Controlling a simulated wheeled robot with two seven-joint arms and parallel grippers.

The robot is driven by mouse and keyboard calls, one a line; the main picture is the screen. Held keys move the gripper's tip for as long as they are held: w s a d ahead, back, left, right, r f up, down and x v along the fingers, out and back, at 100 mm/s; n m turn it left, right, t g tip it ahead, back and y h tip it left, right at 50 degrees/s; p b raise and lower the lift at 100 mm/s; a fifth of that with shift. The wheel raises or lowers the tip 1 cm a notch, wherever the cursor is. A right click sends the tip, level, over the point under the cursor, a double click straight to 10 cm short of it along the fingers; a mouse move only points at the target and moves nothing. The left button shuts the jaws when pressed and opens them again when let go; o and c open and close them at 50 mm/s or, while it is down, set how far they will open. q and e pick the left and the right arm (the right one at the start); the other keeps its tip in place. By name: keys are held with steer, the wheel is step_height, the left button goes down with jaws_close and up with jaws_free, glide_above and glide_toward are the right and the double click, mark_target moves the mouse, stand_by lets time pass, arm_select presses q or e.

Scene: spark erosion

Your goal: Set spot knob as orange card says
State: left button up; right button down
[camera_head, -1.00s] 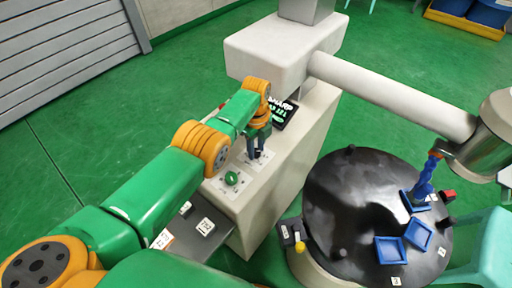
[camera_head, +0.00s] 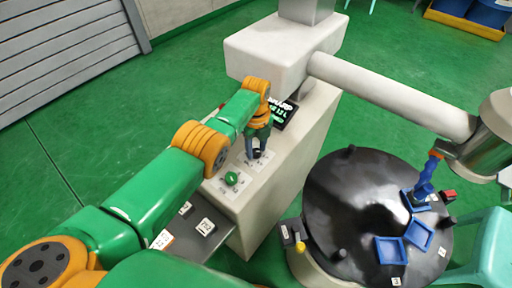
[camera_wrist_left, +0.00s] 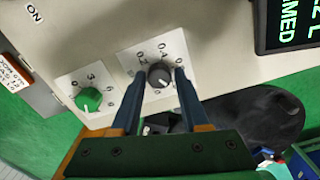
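A dark grey knob (camera_wrist_left: 160,75) with a white mark sits on a white dial plate with printed numbers, on the sloped top of a cream console. A green knob (camera_wrist_left: 89,99) sits on its own dial plate beside it; it also shows in the head view (camera_head: 232,178). My left gripper (camera_wrist_left: 161,73) points at the grey knob, one finger on each side, with small gaps seeming to remain. In the head view my left gripper (camera_head: 257,151) is over the same knob. My right gripper is not visible.
A black display (camera_head: 283,113) with green text stands behind the knobs. A grey shelf (camera_head: 219,238) with small white cards juts from the console. A thick cream arm (camera_head: 390,93) reaches over a round black table (camera_head: 325,195) with blue trays. Green floor is open at left.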

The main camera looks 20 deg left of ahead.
mark_target(256, 151)
arm_select(q)
steer(key=shift+o, duration=1.2)
step_height(256, 151, up, 4)
steer(key=p, duration=0.3)
steer(key=shift+f, duration=0.2)
step_height(256, 151, up, 4)
steer(key=shift+s+f, duration=0.1)
steer(key=shift+f, duration=0.1)
steer(key=shift+f, duration=0.1)
